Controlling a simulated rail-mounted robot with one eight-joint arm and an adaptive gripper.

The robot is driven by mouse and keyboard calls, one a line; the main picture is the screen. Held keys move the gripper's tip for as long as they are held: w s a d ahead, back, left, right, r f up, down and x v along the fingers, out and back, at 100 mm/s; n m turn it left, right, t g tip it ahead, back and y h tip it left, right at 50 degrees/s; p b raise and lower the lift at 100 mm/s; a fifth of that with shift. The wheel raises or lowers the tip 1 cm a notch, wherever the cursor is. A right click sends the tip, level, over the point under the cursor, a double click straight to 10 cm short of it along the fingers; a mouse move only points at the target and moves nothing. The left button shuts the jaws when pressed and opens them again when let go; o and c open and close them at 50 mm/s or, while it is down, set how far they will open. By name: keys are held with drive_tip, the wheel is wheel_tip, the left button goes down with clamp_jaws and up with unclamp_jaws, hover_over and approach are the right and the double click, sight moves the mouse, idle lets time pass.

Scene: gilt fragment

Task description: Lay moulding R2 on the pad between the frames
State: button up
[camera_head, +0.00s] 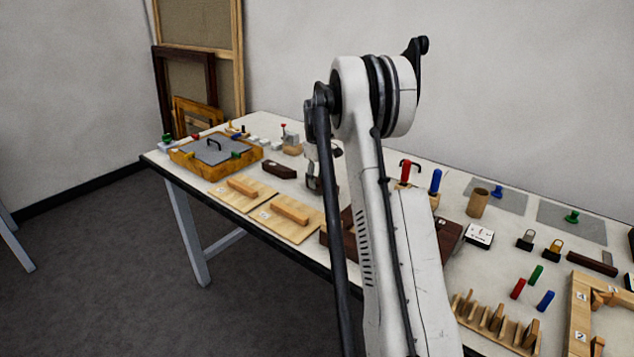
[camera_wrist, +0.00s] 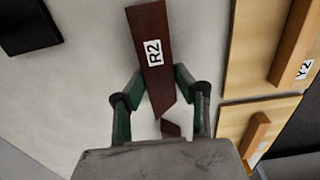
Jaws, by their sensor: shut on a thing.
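Moulding R2 (camera_wrist: 151,35) is a dark red-brown strip with a white R2 label and a slanted end. My gripper (camera_wrist: 160,92) is shut on it in the wrist view, with a finger on either side. Whether it touches the table is hard to tell. In the head view my gripper (camera_head: 320,182) is small and partly hidden by my arm; R2 cannot be made out there. Two flat grey pads, one on the left (camera_head: 495,195) and one on the right (camera_head: 572,222), lie at the back right. A light wooden frame (camera_head: 579,320) lies at the right front.
Two light boards (camera_head: 226,200) (camera_head: 270,226) bearing wooden strips lie at the table's front edge. An orange wooden frame (camera_head: 182,163) with a grey panel stands left. A dark block (camera_head: 279,169) lies behind the boards. Upright red (camera_head: 405,173) and blue (camera_head: 436,181) handles stand right of my arm.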

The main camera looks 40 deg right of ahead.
drive_tip(key=shift+f, duration=0.35)
drive_tip(key=shift+f, duration=0.15)
drive_tip(key=o, duration=1.2)
